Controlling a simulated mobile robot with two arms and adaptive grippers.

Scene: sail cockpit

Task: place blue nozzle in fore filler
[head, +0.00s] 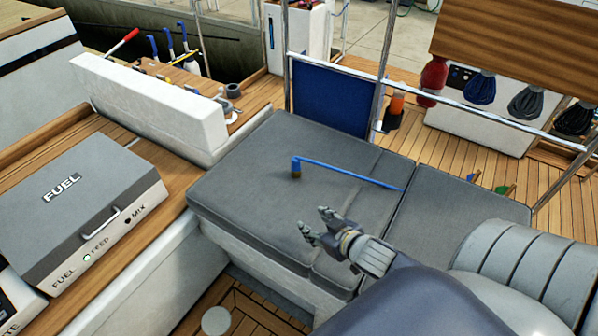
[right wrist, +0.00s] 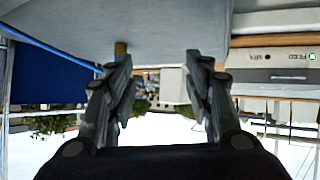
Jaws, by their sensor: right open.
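The blue nozzle (head: 295,166) stands upright on the grey cushion, with a brownish lower end and a thin blue hose (head: 350,174) running right from its top. In the right wrist view, which looks upside down, the nozzle's brownish end (right wrist: 121,47) shows beside the left-hand finger, not between the fingers. My right gripper (head: 316,224) is open and empty, nearer the camera than the nozzle and apart from it. My left gripper is not in view. I cannot make out which thing is the fore filler.
A grey box marked FUEL (head: 85,190) with a handle stands on the wooden deck at left. A white coaming (head: 150,105) lies behind it. A blue panel (head: 330,100) and metal rails stand behind the cushion (head: 235,190), which is mostly bare. Coiled ropes hang at upper right.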

